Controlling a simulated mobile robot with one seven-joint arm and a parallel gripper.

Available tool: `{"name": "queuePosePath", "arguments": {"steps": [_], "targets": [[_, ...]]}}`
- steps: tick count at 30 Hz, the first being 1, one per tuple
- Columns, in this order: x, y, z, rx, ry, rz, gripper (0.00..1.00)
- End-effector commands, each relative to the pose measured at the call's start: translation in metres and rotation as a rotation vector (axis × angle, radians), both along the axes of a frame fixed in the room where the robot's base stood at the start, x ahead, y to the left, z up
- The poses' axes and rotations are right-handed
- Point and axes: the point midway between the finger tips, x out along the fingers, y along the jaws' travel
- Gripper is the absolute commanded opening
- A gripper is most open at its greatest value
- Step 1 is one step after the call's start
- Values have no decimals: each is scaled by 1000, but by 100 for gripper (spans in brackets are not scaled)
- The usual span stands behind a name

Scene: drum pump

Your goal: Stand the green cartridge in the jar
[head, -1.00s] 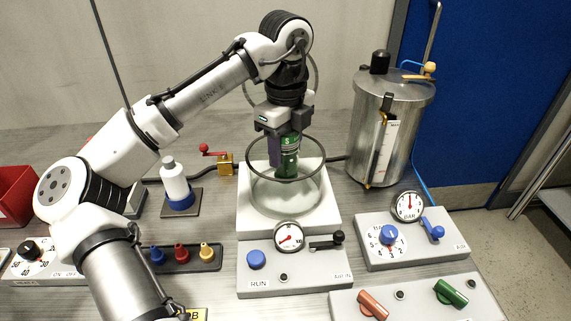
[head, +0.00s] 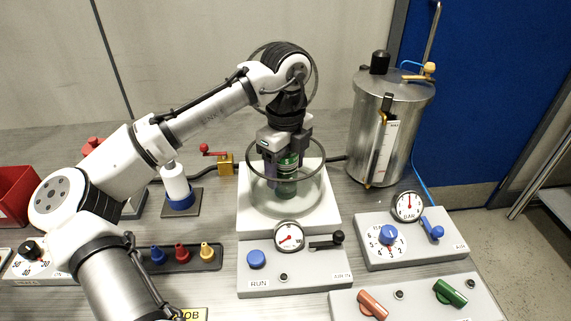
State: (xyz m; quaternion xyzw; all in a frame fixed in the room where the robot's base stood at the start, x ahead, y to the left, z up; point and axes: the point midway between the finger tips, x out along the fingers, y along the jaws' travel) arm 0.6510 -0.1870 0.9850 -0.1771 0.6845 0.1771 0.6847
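The green cartridge (head: 287,185) is upright inside the clear glass jar (head: 314,196), its lower end near the jar's bottom. I cannot tell whether it touches the bottom. The jar stands on a white block (head: 328,222) in the middle of the bench. My gripper (head: 283,163) points straight down through the jar's dark rim, its fingers around the cartridge's upper part. The fingers look closed on the cartridge, and their tips are partly hidden behind the rim and glass.
A control box with a gauge (head: 288,236) and black lever (head: 326,243) stands in front of the jar. A steel drum (head: 395,105) stands behind right. A white bottle (head: 175,184) and a brass valve with red handle (head: 224,163) are at left. A gauge box (head: 447,247) is at right.

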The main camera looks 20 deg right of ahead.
Motion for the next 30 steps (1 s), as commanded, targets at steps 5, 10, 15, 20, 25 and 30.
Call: {"name": "queuePosePath", "arguments": {"steps": [5, 10, 15, 20, 25, 30], "targets": [[0, 0, 0, 0, 0, 0, 65], [0, -1, 9, -1, 0, 0, 65], [0, -1, 41, -3, -2, -1, 65], [0, -1, 79, -1, -3, 0, 65], [0, 0, 107, 1, -3, 1, 65], [0, 0, 121, 0, -1, 1, 65]]}}
